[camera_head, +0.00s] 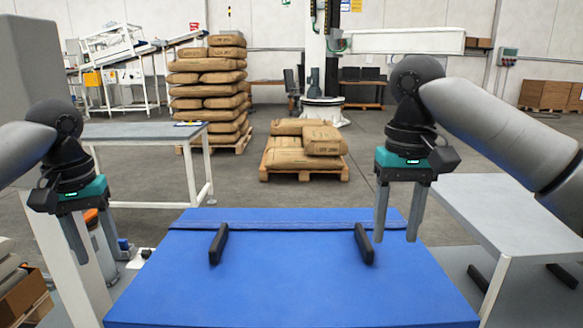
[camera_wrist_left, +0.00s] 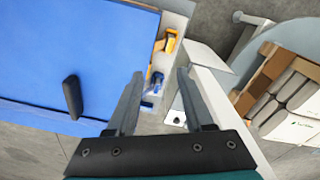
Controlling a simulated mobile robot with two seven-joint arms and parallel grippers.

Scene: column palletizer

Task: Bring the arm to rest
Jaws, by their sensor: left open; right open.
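My left gripper (camera_head: 78,238) hangs at the left in the head view, beside the left edge of the blue surface (camera_head: 290,285). Its fingers point down with nothing seen between them. In the left wrist view the two fingers (camera_wrist_left: 157,100) are apart and empty, with the blue surface (camera_wrist_left: 40,40) to their left. My right gripper (camera_head: 397,238) hangs over the right rear part of the blue surface, fingers apart, pointing down and empty. Its teal body and both fingers show clearly. Neither gripper holds anything.
Two black bars (camera_head: 219,244) (camera_head: 364,243) stand out on the blue surface. A grey table (camera_head: 145,131) is behind left, a white table (camera_head: 505,215) at right. Sacks on a low pallet (camera_head: 304,172) and a tall sack stack (camera_head: 208,92) stand further back. Open floor lies between.

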